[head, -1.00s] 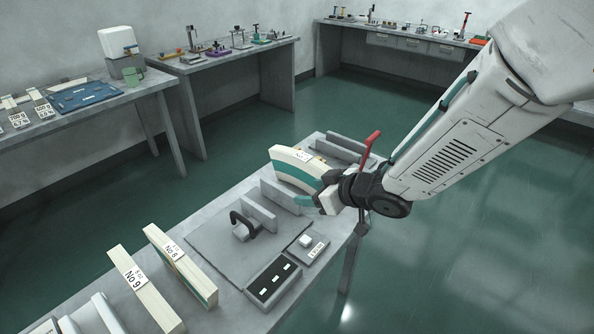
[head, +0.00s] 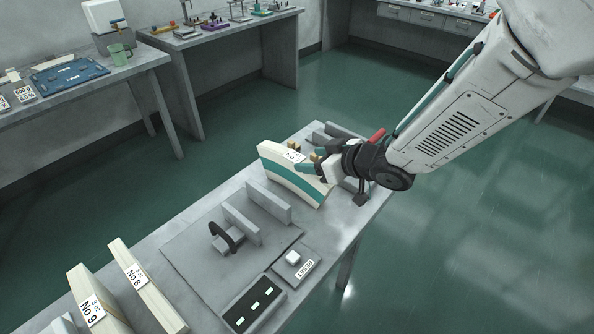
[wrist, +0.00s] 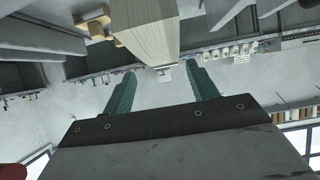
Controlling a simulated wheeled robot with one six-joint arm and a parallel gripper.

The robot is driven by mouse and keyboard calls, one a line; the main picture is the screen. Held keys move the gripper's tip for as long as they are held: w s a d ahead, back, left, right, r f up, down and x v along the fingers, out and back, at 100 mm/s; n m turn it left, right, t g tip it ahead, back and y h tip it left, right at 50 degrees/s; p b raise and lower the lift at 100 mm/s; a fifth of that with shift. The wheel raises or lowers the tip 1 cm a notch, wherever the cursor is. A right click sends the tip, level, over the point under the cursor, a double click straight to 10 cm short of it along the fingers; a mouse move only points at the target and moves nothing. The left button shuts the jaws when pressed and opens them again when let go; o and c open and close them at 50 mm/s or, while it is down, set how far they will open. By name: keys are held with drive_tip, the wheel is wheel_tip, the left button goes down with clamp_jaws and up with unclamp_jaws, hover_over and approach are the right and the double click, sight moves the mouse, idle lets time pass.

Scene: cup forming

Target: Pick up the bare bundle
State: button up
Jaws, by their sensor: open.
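In the wrist view the pale layered end of the bundle (wrist: 148,32) shows ahead of the gap between the open fingers (wrist: 160,68). I cannot tell whether either finger touches it. Two labelled bundles, No 8 (head: 147,287) and No 9 (head: 96,300), stand at the near left of the table.
Grey upright plates (head: 268,203) and a black hooked handle (head: 226,235) stand on a grey mat before the bundle. A dark slotted tray (head: 253,304) and a small labelled scale (head: 298,262) lie near the right edge. Small brass-coloured blocks (head: 316,156) sit behind the bundle.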

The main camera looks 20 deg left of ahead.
sight(296, 158)
drive_tip(key=x, duration=0.5)
drive_tip(key=shift+s+a+r, duration=0.2)
drive_tip(key=shift+s+a, duration=0.15)
drive_tip(key=shift+w+a+f, duration=0.2)
drive_tip(key=shift+a+f, duration=0.1)
drive_tip(key=shift+a, duration=0.15)
drive_tip(key=shift+r, duration=0.1)
clamp_jaws()
